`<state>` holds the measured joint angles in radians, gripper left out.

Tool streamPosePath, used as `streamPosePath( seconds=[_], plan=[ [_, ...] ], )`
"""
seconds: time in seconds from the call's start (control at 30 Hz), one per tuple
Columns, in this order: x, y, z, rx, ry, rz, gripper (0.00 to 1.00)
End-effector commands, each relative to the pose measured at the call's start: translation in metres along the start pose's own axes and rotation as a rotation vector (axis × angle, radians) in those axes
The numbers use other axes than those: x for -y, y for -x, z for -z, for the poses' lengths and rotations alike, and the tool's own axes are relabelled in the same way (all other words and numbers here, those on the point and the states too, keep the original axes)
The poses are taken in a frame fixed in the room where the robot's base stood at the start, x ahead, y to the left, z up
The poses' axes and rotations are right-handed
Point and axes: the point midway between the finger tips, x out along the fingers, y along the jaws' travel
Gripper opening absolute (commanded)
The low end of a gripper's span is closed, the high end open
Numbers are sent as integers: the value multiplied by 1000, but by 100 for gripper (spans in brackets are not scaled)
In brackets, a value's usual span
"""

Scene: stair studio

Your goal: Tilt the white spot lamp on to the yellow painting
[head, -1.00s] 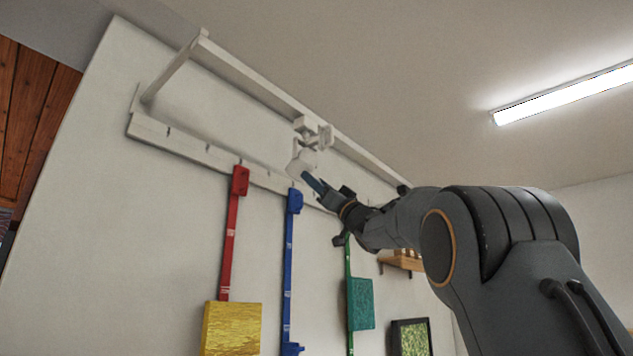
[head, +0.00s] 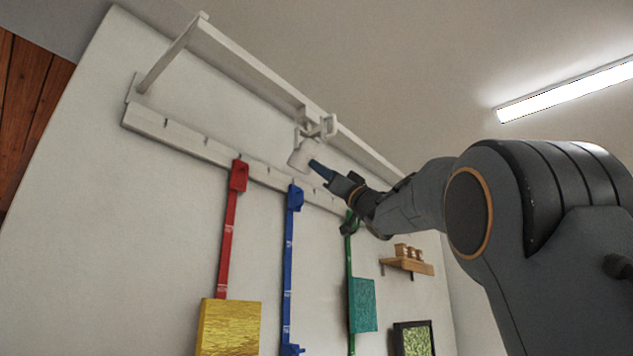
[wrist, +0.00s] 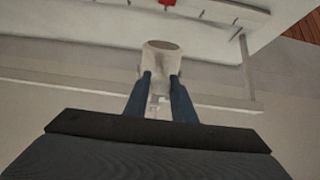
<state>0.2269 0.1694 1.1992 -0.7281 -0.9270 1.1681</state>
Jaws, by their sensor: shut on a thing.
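The white spot lamp (head: 304,153) hangs from a white rail under the ceiling in the head view, its head angled down and to the left. In the wrist view the lamp head (wrist: 160,58) shows its round open end, between my two blue fingertips. My gripper (head: 318,166) is shut on the lamp head; it also shows in the wrist view (wrist: 160,82). The yellow painting (head: 228,328) hangs low on the wall at the left, on a red strap (head: 229,240). Its lower edge is cut off by the frame.
The white rail (head: 250,75) runs above the lamp, and a slotted wall bar (head: 165,133) runs below it. A blue strap (head: 289,250), a teal painting (head: 362,305), a dark-framed picture (head: 413,340) and a small wooden shelf (head: 408,266) are on the wall.

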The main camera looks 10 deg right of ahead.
Motion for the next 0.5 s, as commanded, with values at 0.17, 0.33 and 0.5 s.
streamPosePath(
  seconds=[0.17,0.33,0.5],
  plan=[
    [6,1,19,-8,-1,6,0],
    [9,0,24,-9,-5,11,0],
    [10,0,24,-9,-5,12,0]
  ],
)
